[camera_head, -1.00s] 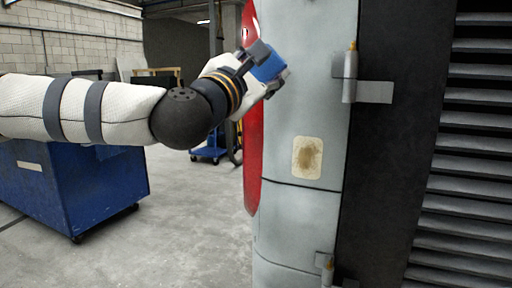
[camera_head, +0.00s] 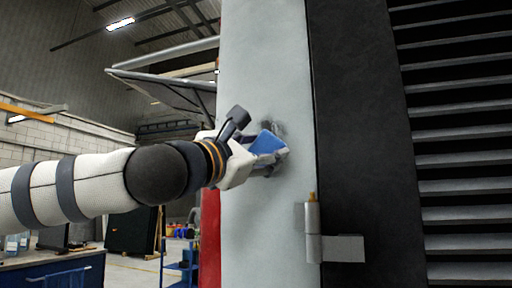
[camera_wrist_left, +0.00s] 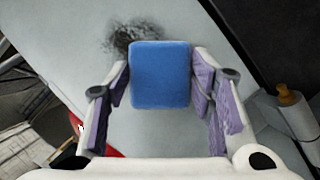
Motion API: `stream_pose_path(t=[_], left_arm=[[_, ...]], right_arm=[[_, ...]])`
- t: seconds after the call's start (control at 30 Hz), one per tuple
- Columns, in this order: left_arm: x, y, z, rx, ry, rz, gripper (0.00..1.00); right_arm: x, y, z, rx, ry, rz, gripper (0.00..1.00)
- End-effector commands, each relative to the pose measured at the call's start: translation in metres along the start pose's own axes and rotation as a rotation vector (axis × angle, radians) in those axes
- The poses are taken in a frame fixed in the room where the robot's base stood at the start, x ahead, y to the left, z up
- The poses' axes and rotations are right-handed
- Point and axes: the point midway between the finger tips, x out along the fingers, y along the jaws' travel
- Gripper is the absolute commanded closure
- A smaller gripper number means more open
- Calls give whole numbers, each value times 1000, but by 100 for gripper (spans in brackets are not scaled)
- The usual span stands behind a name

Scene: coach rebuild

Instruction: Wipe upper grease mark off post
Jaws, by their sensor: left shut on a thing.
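The pale grey post (camera_head: 262,60) stands upright in the middle of the head view. A dark, smudged grease mark (camera_wrist_left: 134,36) lies on it, just beyond the blue sponge (camera_wrist_left: 160,76) in the left wrist view. In the head view part of the mark (camera_head: 274,128) shows beside the sponge (camera_head: 264,143). My left gripper (camera_head: 272,155) is shut on the sponge, at the post's face. The sponge covers the near edge of the mark in the wrist view; I cannot tell whether it touches the post. My right gripper is not in view.
A hinge (camera_head: 313,232) with a brass-coloured tip sticks out on the right of the post, beside a dark panel (camera_head: 365,130) and a louvred grille (camera_head: 455,150).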

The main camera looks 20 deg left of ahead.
Motion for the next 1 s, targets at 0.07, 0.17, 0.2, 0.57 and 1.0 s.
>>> stream_pose_path(t=[0.07, 0.17, 0.2, 0.57, 1.0], left_arm=[[2, 0, -1, 0, 0, 0, 73], [2, 0, -1, 1, -1, 1, 73], [2, 0, -1, 1, 0, 1, 73], [2, 0, -1, 0, 0, 1, 73], [11, -1, -5, 0, 0, -1, 73]], right_arm=[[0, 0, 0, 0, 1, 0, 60], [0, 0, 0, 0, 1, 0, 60], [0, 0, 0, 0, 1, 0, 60], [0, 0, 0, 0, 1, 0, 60], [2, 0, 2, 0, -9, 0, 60]])
